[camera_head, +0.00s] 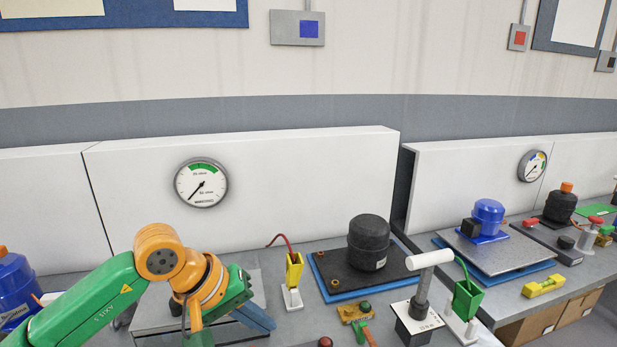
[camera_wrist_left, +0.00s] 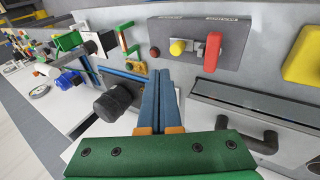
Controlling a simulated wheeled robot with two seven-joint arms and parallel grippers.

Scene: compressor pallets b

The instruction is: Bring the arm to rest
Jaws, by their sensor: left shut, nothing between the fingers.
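My left arm (camera_head: 85,300), green and orange, comes in from the left in the head view and is bent at an orange joint. Its gripper (camera_head: 270,324) has blue fingers pointing down and right above the near bench. In the left wrist view the two blue fingers (camera_wrist_left: 158,74) lie together, shut with nothing between them. A black compressor (camera_wrist_left: 118,102) is left of the fingers there. In the head view a black compressor (camera_head: 369,243) stands on a dark pallet (camera_head: 325,270), right of the gripper and apart from it. My right gripper is not in view.
A yellow holder (camera_head: 293,272), a white-topped lever (camera_head: 430,259) and a green holder (camera_head: 467,299) stand on the bench. A blue compressor (camera_head: 14,290) is at far left.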

